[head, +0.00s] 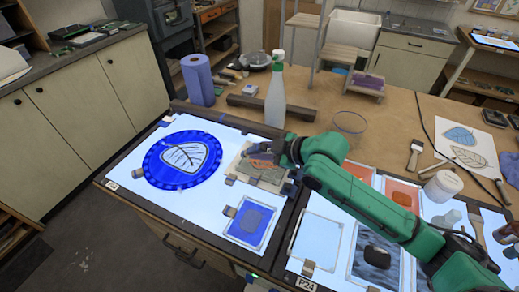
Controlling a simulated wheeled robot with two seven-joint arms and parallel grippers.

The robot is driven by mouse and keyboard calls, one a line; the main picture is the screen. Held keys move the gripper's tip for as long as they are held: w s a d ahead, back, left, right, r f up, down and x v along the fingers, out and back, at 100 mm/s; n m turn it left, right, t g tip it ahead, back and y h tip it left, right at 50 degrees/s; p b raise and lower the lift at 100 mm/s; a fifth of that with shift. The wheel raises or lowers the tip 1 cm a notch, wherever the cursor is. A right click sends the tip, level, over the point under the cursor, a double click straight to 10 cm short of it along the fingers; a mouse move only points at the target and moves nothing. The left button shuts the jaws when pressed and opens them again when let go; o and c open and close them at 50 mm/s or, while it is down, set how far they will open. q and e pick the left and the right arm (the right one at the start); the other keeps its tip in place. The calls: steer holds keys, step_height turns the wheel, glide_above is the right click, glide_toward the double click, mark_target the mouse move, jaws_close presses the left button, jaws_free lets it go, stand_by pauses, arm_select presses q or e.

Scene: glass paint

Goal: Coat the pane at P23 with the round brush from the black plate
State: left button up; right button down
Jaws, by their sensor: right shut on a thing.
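My right gripper (284,151) reaches in on the green arm from the right. It is over the far right corner of the left light table (208,222), by a pane with a brown and orange picture (262,168). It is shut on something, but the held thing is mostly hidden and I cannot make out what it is. A label reading P24 (307,285) is on the right light table's front edge. The left table's label (112,186) is too small to read. I cannot pick out a black plate with certainty. My left gripper is not in view.
A blue round panel with a leaf (182,158) and a blue square pane (250,222) lie on the left table. A pale pane (318,240) and a dark pane (376,258) lie on the right one.

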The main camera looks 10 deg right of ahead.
steer(key=shift+f, duration=0.25)
stand_by(0.4)
